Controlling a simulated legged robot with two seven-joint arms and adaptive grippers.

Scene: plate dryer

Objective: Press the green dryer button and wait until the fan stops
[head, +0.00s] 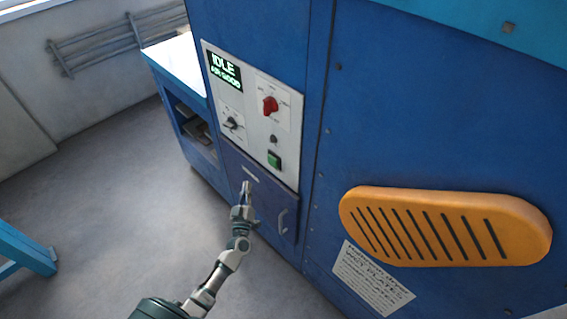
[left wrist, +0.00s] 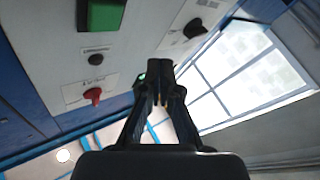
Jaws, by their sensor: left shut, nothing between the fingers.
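The green button (head: 274,159) sits low on the white control panel (head: 258,139) of a blue dryer cabinet. It also shows large at the top left of the left wrist view (left wrist: 106,14). The display (head: 225,71) reads IDLE, with a second line too small to read surely. My left gripper (head: 246,188) is shut and empty, in front of the cabinet, below and left of the green button in the head view. Its closed fingers (left wrist: 160,72) show in the left wrist view, apart from the button. My right gripper is not in view.
A red knob (head: 270,106) and a black knob (head: 233,123) sit above the button. A small drawer with a handle (head: 283,221) is below. An orange slotted vent (head: 445,228) juts out at right. The floor at left is clear, with a blue frame (head: 25,252).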

